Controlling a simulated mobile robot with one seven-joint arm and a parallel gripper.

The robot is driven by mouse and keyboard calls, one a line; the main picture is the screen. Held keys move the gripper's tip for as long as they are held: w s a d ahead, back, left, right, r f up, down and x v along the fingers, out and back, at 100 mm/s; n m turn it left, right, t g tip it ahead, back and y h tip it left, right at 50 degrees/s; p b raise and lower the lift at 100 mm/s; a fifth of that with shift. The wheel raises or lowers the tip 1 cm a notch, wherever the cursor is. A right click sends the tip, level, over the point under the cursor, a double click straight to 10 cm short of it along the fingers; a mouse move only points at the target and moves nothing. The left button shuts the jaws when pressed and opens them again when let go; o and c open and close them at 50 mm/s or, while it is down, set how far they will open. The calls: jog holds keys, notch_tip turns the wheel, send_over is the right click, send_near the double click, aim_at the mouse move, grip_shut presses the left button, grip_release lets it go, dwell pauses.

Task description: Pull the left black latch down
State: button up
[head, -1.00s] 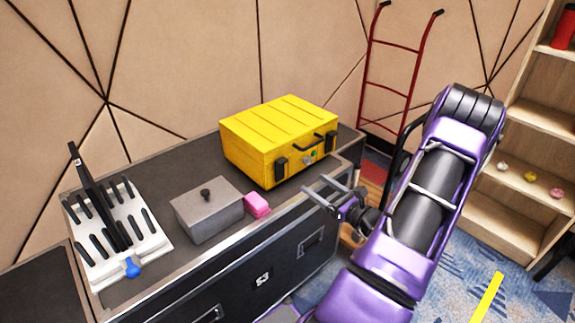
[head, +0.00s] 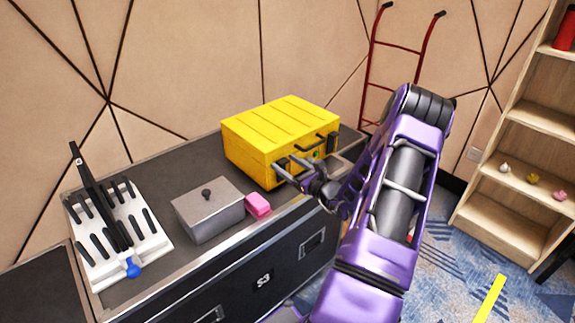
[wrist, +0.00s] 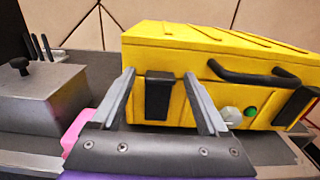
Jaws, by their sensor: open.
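The yellow case (head: 280,130) stands on the black flight case, its front facing me. Its left black latch (wrist: 158,96) shows in the wrist view, upright on the case front, between my two fingers in the picture. In the head view my gripper hides most of that latch. My gripper (head: 287,167) is open and empty in front of the left latch; the fingers also show in the wrist view (wrist: 160,95). I cannot tell whether a fingertip touches the case. The right black latch (wrist: 300,103) is at the right edge of the wrist view.
A black handle (wrist: 255,75), a grey knob (wrist: 231,115) and a green button (wrist: 250,111) lie right of the left latch. A pink block (head: 258,205) and a grey lidded box (head: 208,212) stand left of my gripper on the flight case (head: 262,277).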

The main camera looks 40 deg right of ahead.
grip_shut()
dwell(1.4)
